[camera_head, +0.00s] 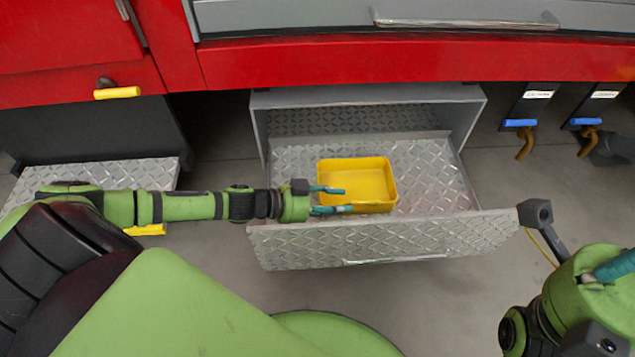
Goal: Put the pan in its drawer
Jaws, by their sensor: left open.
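The yellow pan (357,179) sits inside the open metal drawer (430,230), near the middle of its tread-plate floor. My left gripper (337,200) comes in from the left over the drawer, with its two teal fingers apart at the pan's left side. One finger overlaps the pan's left edge in the picture; I cannot tell whether they touch. The drawer is pulled out from its grey housing (369,96). My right gripper (613,266) shows only partly at the right edge, and its fingers are mostly cut off.
A red and grey machine body (400,62) with a long handle spans the top. Blue-handled valves (520,123) hang at the right. A yellow handle (117,93) is at upper left. A tread-plate step (150,172) lies below it. Grey floor surrounds the drawer.

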